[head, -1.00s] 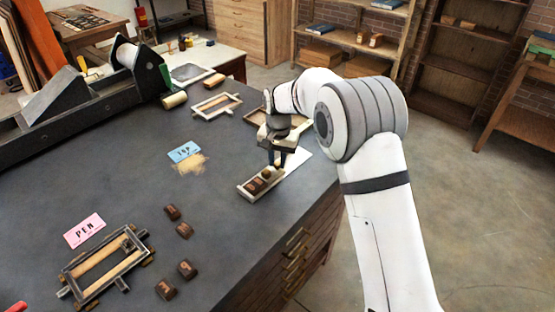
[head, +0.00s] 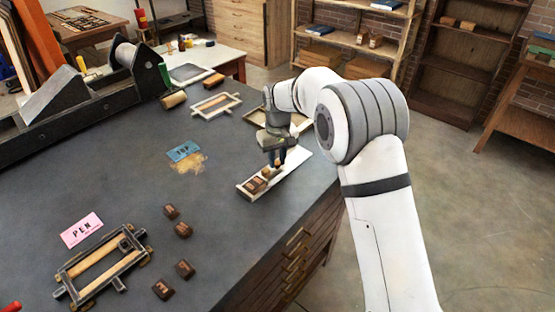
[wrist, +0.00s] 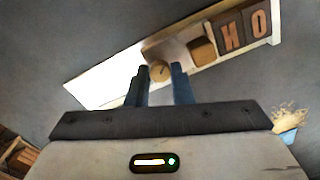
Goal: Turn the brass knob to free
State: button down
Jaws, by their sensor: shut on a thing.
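The brass knob (wrist: 160,72) shows in the wrist view as a small round disc with a dark line across it, on a pale sliding piece of a long narrow tray (wrist: 98,84). My gripper (wrist: 160,82) is shut on the knob, one blue-grey fingertip on either side. In the head view my gripper (head: 280,162) is low over the tray (head: 247,193) near the bench's right edge, and hides the knob. A tan block (wrist: 203,48) and dark letter blocks marked H (wrist: 231,34) and O (wrist: 259,23) sit in the tray beside the slider.
Several dark type blocks (head: 183,230) lie loose on the grey bench (head: 130,185). A frame (head: 65,272) lies near the pink PEN card (head: 82,230). A blue card (head: 184,151) lies left of the tray. Another frame (head: 216,105) and the press (head: 60,105) stand farther back.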

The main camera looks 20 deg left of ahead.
aim_at(277, 162)
jog(key=n, duration=0.4)
jog(key=shift+n, duration=0.4)
jog(key=shift+n+b, duration=0.3)
jog(key=shift+n, duration=2.2)
jog(key=c, duration=1.3)
grip_release()
notch_tip(277, 162, up, 8)
jog(key=shift+w+f+b, duration=0.1)
jog(key=shift+b, duration=0.25)
